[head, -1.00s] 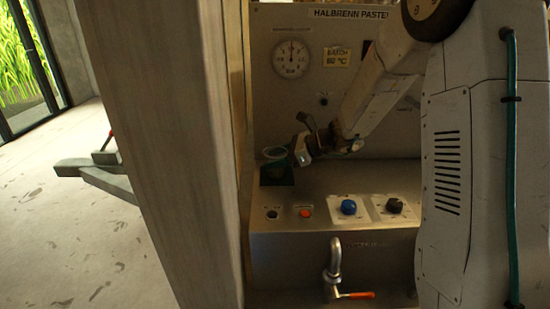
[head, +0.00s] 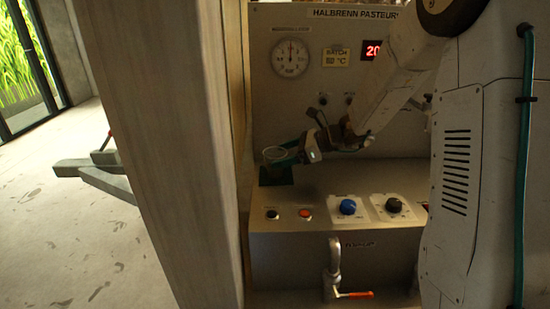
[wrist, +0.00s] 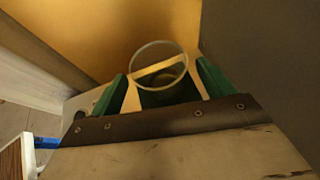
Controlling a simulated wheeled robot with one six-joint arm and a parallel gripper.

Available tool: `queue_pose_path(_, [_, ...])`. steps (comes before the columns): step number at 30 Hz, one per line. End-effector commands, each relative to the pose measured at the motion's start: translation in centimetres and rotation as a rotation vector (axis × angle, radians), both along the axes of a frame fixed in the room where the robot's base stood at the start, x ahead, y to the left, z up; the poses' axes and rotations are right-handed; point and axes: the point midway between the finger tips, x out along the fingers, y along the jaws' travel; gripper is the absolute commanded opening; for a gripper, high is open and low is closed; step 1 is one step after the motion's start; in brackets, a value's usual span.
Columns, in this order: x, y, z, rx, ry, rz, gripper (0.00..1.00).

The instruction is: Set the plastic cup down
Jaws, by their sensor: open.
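The clear plastic cup (head: 274,155) stands upright at the left end of the steel machine's top, over a dark green patch (head: 277,177). In the wrist view the cup's round rim (wrist: 158,62) shows between the two green fingers. My gripper (head: 290,155) is open around the cup, coming from the right. In the wrist view my gripper (wrist: 163,85) has a finger on each side of the cup. I cannot tell whether either finger touches it. The cup's lower part is partly hidden by the gripper.
A wide pillar (head: 170,150) stands close on the left. The machine's front has a blue knob (head: 348,207), a black knob (head: 393,205), a red button (head: 305,214) and a tap with an orange handle (head: 355,294). A gauge (head: 291,57) is on the back panel.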

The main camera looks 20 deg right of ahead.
Motion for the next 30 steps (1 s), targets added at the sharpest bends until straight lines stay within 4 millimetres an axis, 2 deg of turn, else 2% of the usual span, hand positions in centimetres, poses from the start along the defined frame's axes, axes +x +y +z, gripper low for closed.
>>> queue_pose_path(3, [-1.2,-2.3,1.3,-0.002,-0.003,-0.004,0.81])
queue_pose_path(9, [-3.0,-5.3,3.0,-0.003,-0.003,-0.003,0.81])
queue_pose_path(13, [-3.7,-6.5,3.6,-0.001,-0.002,-0.001,0.81])
queue_pose_path(18, [-4.1,-6.9,3.9,-0.002,-0.001,0.002,0.81])
queue_pose_path(20, [-4.4,-6.5,4.2,-0.016,-0.009,0.020,0.81])
queue_pose_path(23, [-6.2,-4.7,5.2,-0.087,-0.050,0.109,0.81])
queue_pose_path(26, [-9.9,-1.7,6.7,-0.227,-0.129,0.288,0.81])
queue_pose_path(30, [-17.1,2.0,8.2,-0.476,-0.280,0.622,0.81])
